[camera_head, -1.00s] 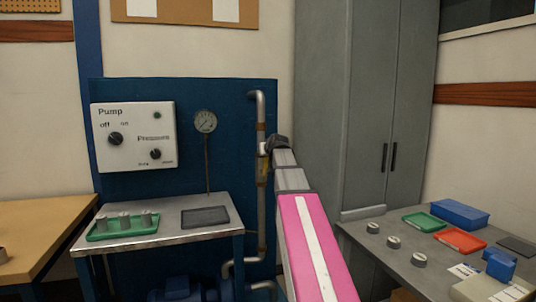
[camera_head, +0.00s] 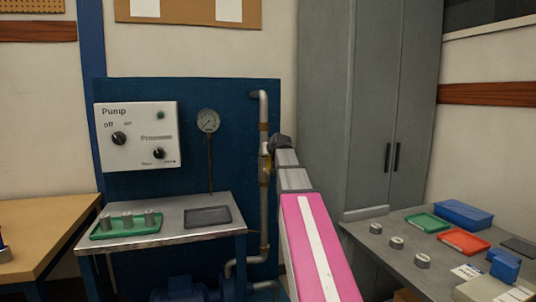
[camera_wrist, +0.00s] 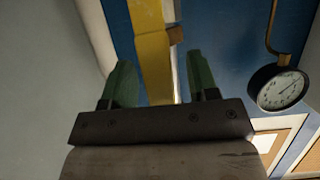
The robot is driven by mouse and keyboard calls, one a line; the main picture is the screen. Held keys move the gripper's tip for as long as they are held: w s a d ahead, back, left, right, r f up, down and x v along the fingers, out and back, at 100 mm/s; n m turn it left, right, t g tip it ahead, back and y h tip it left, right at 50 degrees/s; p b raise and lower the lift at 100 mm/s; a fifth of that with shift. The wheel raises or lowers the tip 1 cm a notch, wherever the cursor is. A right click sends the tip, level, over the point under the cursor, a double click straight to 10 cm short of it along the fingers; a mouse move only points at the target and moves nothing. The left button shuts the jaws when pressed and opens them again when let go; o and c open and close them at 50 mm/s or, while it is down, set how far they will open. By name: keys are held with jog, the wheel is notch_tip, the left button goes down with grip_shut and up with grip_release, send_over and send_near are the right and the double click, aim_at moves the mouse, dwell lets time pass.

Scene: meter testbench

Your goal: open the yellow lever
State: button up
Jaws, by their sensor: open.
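The yellow lever (camera_head: 265,171) is on the vertical pipe at the right side of the blue panel, partly hidden by my gripper in the head view. In the wrist view the yellow lever (camera_wrist: 151,50) runs as a long bar between the two green fingers of my gripper (camera_wrist: 160,64). The fingers are apart, with visible gaps on both sides of the lever. In the head view my gripper (camera_head: 272,148) is beside the pipe at lever height; its fingertips are too small to make out.
A pressure gauge (camera_head: 208,121) and a white pump control box (camera_head: 138,136) are on the panel. A metal table (camera_head: 170,243) stands before it, with a green tray (camera_head: 100,233). A grey cabinet (camera_head: 365,110) and a grey table (camera_head: 385,250) are at right.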

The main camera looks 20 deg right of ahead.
jog(key=v, duration=1)
jog(key=shift+s, duration=0.15)
jog(key=shift+r, duration=0.1)
